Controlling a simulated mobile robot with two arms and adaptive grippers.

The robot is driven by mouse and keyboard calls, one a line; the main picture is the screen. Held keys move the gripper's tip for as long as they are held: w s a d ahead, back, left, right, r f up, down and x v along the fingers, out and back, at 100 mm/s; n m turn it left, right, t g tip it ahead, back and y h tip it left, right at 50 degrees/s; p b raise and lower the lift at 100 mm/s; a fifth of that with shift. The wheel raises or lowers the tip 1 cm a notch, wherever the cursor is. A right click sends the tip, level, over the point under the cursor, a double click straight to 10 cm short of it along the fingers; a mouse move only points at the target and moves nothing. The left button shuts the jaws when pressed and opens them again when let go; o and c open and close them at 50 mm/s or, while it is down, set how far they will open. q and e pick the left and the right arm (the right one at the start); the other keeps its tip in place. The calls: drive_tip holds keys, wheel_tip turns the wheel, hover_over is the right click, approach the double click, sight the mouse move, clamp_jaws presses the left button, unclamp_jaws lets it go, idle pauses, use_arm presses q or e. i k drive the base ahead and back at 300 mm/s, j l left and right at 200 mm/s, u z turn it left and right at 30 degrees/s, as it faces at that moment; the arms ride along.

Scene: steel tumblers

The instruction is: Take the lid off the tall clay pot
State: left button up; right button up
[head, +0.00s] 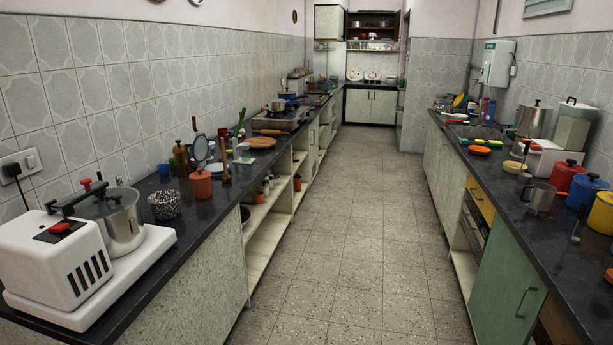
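No thing in the head view is clearly a tall clay pot. A small terracotta-coloured container (297,183) sits on the open shelf below the left counter, too small to make out. Neither of my grippers is in view.
A long dark left counter (150,208) carries a white machine with a steel vessel (113,220). The right counter (510,200) holds red, blue and yellow canisters (567,173), a steel mug (538,198) and a tall steel pot (533,120). The tiled floor (350,230) between them is clear.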

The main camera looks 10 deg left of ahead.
sight(201, 174)
drive_tip(key=i, duration=2.15)
